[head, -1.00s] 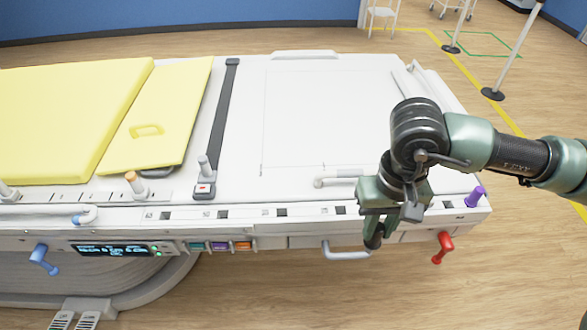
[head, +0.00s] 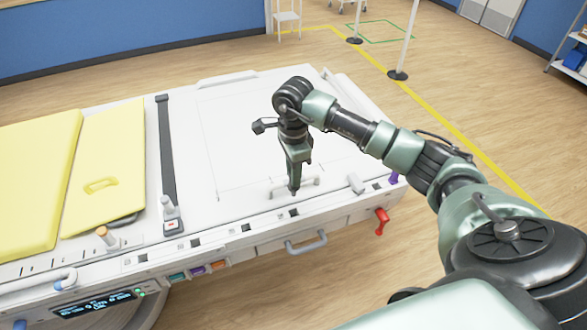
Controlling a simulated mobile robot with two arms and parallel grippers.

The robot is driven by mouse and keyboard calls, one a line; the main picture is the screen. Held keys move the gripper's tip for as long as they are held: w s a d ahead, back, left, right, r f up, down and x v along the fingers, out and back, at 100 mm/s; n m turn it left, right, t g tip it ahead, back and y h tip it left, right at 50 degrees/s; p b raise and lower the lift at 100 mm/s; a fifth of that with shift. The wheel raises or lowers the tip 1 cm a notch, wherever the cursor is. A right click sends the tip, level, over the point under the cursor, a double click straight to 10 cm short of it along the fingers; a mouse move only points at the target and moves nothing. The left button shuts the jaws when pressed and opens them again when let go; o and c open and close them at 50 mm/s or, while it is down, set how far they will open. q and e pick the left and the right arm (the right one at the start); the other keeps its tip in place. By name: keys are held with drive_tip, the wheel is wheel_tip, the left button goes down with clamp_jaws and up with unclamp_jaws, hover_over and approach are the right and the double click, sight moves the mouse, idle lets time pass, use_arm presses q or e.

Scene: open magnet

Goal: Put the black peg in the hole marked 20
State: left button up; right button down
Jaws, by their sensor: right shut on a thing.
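My right gripper (head: 294,186) is above the table's front part, pointing down in front of a white bar handle (head: 310,183). It is shut on a narrow dark thing, which looks like the black peg; the peg's outline is hard to tell from the dark fingers. A front strip of the white table carries a row of small dark square holes, among them one near the gripper (head: 294,212) and one further left (head: 246,227). Their marks are too small to read, so I cannot tell which is 20. My left gripper is not in view.
A red handle (head: 382,218) and a grey pull handle (head: 306,243) stick out below.

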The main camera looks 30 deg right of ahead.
sight(293, 192)
drive_tip(key=shift+f, duration=0.35)
drive_tip(key=shift+f+b, duration=0.3)
drive_tip(key=shift+d+f+b, duration=0.15)
drive_tip(key=shift+f+b, duration=0.2)
drive_tip(key=shift+f, duration=0.35)
drive_tip(key=shift+f+b, duration=0.5)
drive_tip(key=shift+f, duration=0.45)
wheel_tip(293, 192, down, 2)
drive_tip(key=shift+b, duration=0.55)
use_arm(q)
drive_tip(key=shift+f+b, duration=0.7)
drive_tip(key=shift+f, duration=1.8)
use_arm(e)
drive_tip(key=shift+f, duration=0.75)
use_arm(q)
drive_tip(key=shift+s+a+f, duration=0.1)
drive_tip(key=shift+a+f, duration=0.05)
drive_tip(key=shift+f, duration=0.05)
